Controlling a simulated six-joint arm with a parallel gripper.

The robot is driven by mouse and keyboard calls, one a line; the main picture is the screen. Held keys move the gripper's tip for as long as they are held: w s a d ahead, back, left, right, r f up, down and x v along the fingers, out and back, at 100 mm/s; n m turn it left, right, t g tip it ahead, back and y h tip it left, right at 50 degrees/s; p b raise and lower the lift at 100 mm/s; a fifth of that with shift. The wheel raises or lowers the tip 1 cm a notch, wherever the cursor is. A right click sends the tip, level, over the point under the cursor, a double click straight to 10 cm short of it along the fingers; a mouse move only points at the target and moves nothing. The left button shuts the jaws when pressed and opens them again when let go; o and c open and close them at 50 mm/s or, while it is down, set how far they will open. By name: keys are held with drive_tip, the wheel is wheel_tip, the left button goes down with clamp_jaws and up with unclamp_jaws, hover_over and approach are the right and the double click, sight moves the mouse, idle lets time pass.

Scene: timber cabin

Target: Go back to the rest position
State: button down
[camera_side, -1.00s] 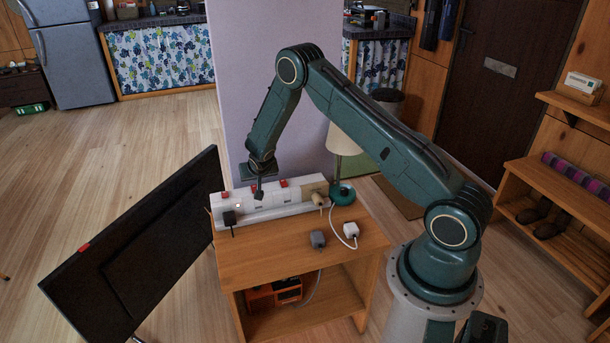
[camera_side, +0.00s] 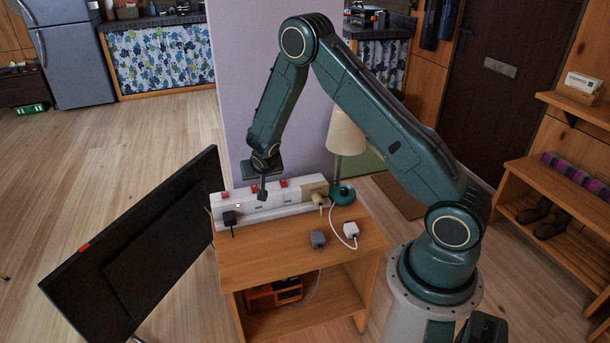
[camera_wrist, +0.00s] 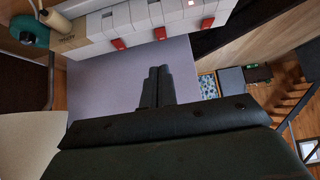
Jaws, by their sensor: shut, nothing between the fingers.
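My gripper (camera_side: 263,192) is at the end of the arm, pointing down just above or in front of the white power strip (camera_side: 270,208) on the small wooden table. In the wrist view my gripper (camera_wrist: 157,72) has its two dark fingers together with nothing between them. The power strip (camera_wrist: 140,20) crosses the top of the wrist view, with red switches (camera_wrist: 118,44) along its edge. In the side view a black plug (camera_side: 229,217) sits at its left end and a beige plug (camera_side: 317,198) at its right. I cannot tell whether the fingertips touch the strip.
A grey plug (camera_side: 317,239) and a white plug (camera_side: 351,230) lie on the wooden table (camera_side: 285,250). A lamp (camera_side: 346,140) stands behind its right side. A dark screen (camera_side: 140,250) leans at the left. A lilac pillar (camera_side: 245,80) rises behind.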

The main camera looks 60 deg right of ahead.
drive_tip(key=shift+r, duration=0.1)
drive_tip(key=s+a+r+n+y, duration=0.1)
drive_tip(key=s+a+r, duration=0.3)
drive_tip(key=r, duration=0.4)
drive_tip(key=s+a+r+n+y, duration=0.1)
drive_tip(key=s+a+r, duration=0.2)
drive_tip(key=r, duration=0.4)
drive_tip(key=s+a+r+n+y, duration=0.1)
drive_tip(key=s+a+r, duration=0.3)
drive_tip(key=r, duration=0.4)
drive_tip(key=s+a+r+n+y, duration=0.1)
drive_tip(key=s+a+r+n, duration=0.1)
drive_tip(key=s, duration=0.5)
drive_tip(key=s+a+r+n+y, duration=0.1)
drive_tip(key=s+a+r+n, duration=0.1)
drive_tip(key=s, duration=0.6)
drive_tip(key=s+a+r+n+y, duration=0.1)
drive_tip(key=s+a+n, duration=0.1)
drive_tip(key=s+a, duration=0.2)
drive_tip(key=s, duration=0.3)
drive_tip(key=shift+s+a+r, duration=0.25)
drive_tip(key=shift+s+r, duration=0.05)
drive_tip(key=shift+r, duration=0.1)
